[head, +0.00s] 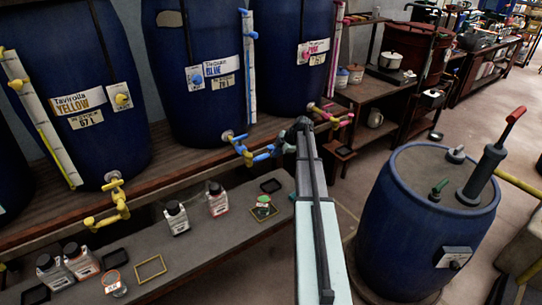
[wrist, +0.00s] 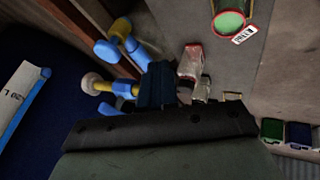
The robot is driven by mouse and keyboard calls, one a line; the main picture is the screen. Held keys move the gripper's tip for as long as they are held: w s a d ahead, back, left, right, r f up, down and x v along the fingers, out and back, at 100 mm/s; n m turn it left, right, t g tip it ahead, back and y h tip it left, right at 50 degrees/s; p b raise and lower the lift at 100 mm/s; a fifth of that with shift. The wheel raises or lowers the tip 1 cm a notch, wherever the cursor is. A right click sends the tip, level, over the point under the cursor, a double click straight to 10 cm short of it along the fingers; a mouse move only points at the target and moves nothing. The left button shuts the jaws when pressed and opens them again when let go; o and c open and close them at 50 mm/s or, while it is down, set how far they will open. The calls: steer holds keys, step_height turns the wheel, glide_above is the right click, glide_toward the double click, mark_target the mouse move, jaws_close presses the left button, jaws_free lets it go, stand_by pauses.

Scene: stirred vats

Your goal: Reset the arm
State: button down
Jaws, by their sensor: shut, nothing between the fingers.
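My arm reaches up the middle of the head view, and my gripper (head: 301,126) is at its far end, by the blue tap (head: 262,154) of the middle vat. In the wrist view my gripper (wrist: 157,82) shows as dark fingers, shut and empty. The blue tap (wrist: 116,88) is just left of the fingers there; I cannot tell whether they touch. In the head view the dark gripper is small against the vats, so its exact distance from the tap is unclear.
Blue vats labelled yellow (head: 75,100), blue (head: 190,100) and pink (head: 290,80) stand on a wooden shelf. Below, a bench (head: 215,235) holds bottles (head: 175,218) and small trays (head: 150,268). A blue barrel (head: 400,240) with a red-handled lever (head: 490,160) stands right of my arm.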

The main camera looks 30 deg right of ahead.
steer(key=v, duration=0.7)
steer(key=shift+w+d, duration=0.1)
